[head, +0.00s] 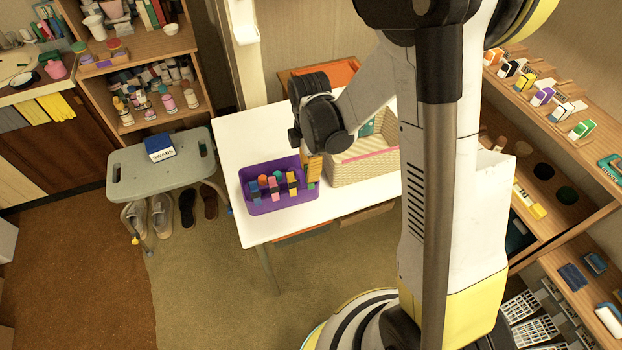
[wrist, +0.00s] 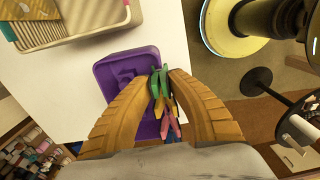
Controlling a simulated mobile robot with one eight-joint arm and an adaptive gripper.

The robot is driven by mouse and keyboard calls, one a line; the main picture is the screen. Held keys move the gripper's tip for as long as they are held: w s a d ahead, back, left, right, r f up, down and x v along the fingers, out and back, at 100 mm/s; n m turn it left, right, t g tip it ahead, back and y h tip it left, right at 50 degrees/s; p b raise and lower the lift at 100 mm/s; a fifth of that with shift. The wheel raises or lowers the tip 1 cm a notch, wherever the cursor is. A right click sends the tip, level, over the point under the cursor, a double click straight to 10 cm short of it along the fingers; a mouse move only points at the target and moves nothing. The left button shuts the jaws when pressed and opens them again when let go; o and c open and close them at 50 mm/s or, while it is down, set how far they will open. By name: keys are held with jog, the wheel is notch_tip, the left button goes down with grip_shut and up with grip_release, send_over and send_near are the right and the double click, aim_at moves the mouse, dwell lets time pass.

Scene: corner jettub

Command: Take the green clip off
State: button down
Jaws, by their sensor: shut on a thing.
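A purple tray (head: 258,208) stands on the white table, and it also shows in the wrist view (wrist: 110,75). Several coloured clips (head: 272,187) stand in a row at it. The green clip (wrist: 155,82) is between the fingertips of my gripper (wrist: 157,85), which is shut on it. Yellow and pink clips (wrist: 170,127) sit right beside it in the wrist view. In the head view my gripper (head: 313,170) is at the tray's right end, and the green clip is mostly hidden by it. I cannot tell whether the clip still touches its mount.
A cream woven basket (head: 350,172) stands on the table (head: 235,145) just right of the tray. A grey stool (head: 125,180) with a blue and white box (head: 160,148) is to the left. Shelves (head: 560,80) line the right side. The table's left back part is clear.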

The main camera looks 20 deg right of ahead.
notch_tip(320, 180, up, 5)
jog(key=p, duration=0.3)
jog(key=shift+f, duration=0.1)
